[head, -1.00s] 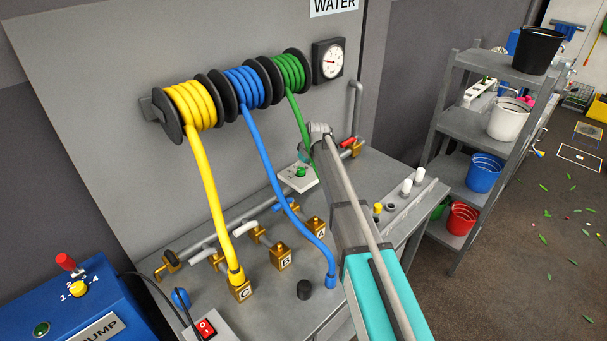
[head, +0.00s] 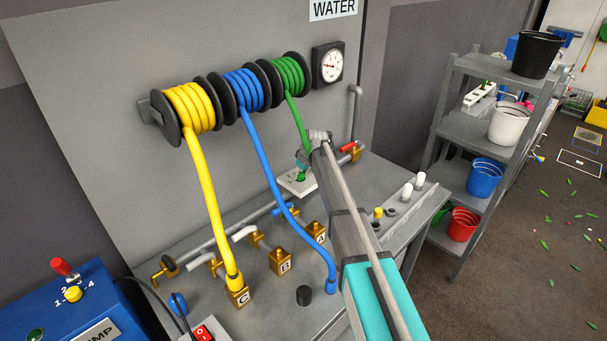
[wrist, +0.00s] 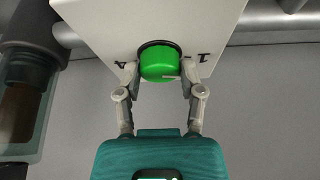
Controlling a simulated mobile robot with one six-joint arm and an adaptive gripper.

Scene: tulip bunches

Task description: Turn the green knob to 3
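The green knob (wrist: 159,64) sits on a white plate (wrist: 95,22) marked with numbers. In the wrist view a 1 shows to its right and a partly covered 4 to its left. A pale mark shows on the knob's near edge, toward my gripper. My gripper (wrist: 160,82) has one finger on each side of the knob, with no clear gap between fingers and knob. In the head view my gripper (head: 305,165) is down at the plate (head: 288,183), and the knob (head: 301,177) is partly hidden by it.
Yellow (head: 208,215), blue (head: 264,165) and green (head: 298,122) hoses hang from wall reels close to my arm. Brass valves and pipes line the bench (head: 245,310). A gauge (head: 327,65) is on the wall. A blue pump box (head: 60,318) stands left; shelves with buckets stand right.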

